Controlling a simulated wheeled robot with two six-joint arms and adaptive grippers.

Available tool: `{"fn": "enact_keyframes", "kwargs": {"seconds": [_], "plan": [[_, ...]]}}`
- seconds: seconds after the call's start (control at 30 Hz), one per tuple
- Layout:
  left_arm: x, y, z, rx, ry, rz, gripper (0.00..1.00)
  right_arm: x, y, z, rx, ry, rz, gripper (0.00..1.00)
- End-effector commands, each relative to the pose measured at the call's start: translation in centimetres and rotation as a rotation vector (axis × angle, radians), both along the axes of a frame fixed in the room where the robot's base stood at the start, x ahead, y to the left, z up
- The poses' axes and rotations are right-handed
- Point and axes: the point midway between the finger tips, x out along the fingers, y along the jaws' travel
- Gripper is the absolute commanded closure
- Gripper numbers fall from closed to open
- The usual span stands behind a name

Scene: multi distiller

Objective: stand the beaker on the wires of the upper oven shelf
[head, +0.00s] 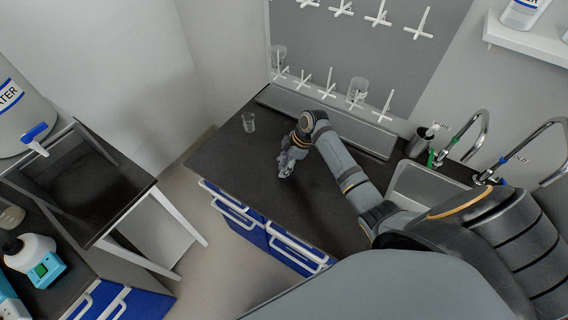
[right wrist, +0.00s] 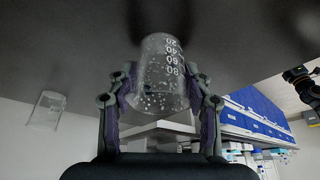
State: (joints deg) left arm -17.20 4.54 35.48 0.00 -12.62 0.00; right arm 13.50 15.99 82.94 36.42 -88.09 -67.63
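My right gripper (head: 287,165) is over the dark counter, left of its middle. In the right wrist view its two fingers (right wrist: 162,97) lie close against both sides of a clear beaker (right wrist: 161,70) with white graduation marks. It is shut on that beaker. The head view does not show this beaker clearly, and I cannot tell whether its base touches the counter. A second clear beaker (head: 248,122) stands on the counter to the left of the gripper; it also shows in the right wrist view (right wrist: 47,108). I see neither the oven shelf nor my left gripper.
A peg board (head: 350,55) with glassware stands behind the counter (head: 225,155), above a long tray. A sink (head: 420,185) and taps are at the right. At the left are a dark-topped stand (head: 85,185), a water tank (head: 22,115) and bottles. Floor (head: 215,245) lies between.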

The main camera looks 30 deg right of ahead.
Motion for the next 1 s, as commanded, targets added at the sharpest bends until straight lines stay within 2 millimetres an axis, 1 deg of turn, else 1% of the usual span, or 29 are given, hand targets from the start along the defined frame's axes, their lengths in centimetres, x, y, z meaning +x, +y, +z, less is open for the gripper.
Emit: {"fn": "enact_keyframes", "kwargs": {"seconds": [0.03,0.07,0.1,0.33,0.4,0.47,0.57,0.8,0.9,1.0], "plan": [[0.0,0.0,0.0,0.0,0.0,0.0,0.6,0.0,0.0,0.0,0.0,0.0,0.0,0.38],[0.0,0.0,0.0,0.0,0.0,0.0,0.6,0.0,0.0,0.0,0.0,0.0,0.0,0.34],[0.0,0.0,0.0,0.0,-0.001,0.0,0.6,0.0,0.0,0.0,0.0,0.0,0.0,0.33],[0.1,0.0,0.0,0.0,-0.001,0.0,0.6,0.0,0.0,0.1,0.0,0.0,0.0,0.33],[0.1,0.0,0.2,0.0,-0.001,0.0,0.6,0.0,0.0,0.4,0.0,0.0,0.0,0.33],[0.1,0.0,0.0,0.0,-0.002,0.0,0.6,0.0,-0.2,0.7,-0.001,-0.002,0.0,0.33],[0.1,0.0,-0.5,0.0,-0.002,0.0,0.6,-0.3,-1.0,2.3,-0.003,-0.005,0.001,0.33],[0.1,0.1,-1.9,0.001,-0.002,0.0,0.6,-1.2,-3.1,7.7,-0.005,-0.005,0.0,0.33],[0.1,0.1,-2.2,0.001,-0.002,0.0,0.6,-1.5,-3.7,9.6,-0.005,-0.004,0.001,0.33],[0.1,0.1,-2.4,0.001,-0.002,0.0,0.6,-1.7,-4.1,10.7,-0.002,-0.001,-0.001,0.33]]}}
